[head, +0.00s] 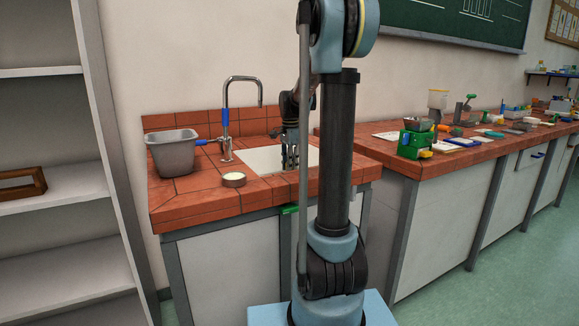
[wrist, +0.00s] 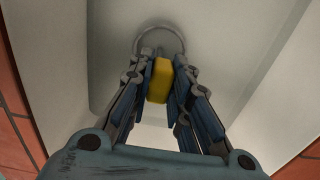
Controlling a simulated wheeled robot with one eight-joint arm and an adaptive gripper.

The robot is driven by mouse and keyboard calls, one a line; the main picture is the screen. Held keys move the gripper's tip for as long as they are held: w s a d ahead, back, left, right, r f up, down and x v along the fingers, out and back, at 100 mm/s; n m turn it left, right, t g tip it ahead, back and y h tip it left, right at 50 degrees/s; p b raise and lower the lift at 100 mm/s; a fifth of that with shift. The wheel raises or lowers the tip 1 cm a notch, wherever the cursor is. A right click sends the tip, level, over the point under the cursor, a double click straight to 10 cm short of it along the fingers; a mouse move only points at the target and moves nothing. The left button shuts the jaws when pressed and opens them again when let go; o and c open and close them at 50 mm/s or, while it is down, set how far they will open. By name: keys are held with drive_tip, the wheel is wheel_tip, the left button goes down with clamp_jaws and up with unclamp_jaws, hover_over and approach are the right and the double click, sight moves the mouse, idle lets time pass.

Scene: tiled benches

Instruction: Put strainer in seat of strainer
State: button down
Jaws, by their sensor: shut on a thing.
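My gripper (wrist: 160,72) is shut on a yellow upright piece, which I take to be the grip of the strainer (wrist: 159,82). The rest of the strainer is hidden by the fingers or cannot be made out. Just beyond the fingertips, a grey ring (wrist: 160,29) shows in the sink floor and looks like the seat; its near part is hidden. I cannot tell whether the strainer touches it. In the head view my gripper (head: 290,158) points down into the white sink (head: 262,160), and the strainer and seat cannot be seen there.
A metal tap (head: 226,125) with a blue collar stands behind the sink's left side. A grey bin (head: 173,152) and a small round tin (head: 232,180) stand left of the sink on red tiles. A cluttered bench (head: 400,163) stands to the right.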

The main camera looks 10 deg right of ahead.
drive_tip(key=shift+f, duration=0.3)
idle(0.5)
drive_tip(key=c, duration=1.4)
unclamp_jaws()
wheel_tip(320, 180, up, 12)
drive_tip(key=shift+f, duration=0.1)
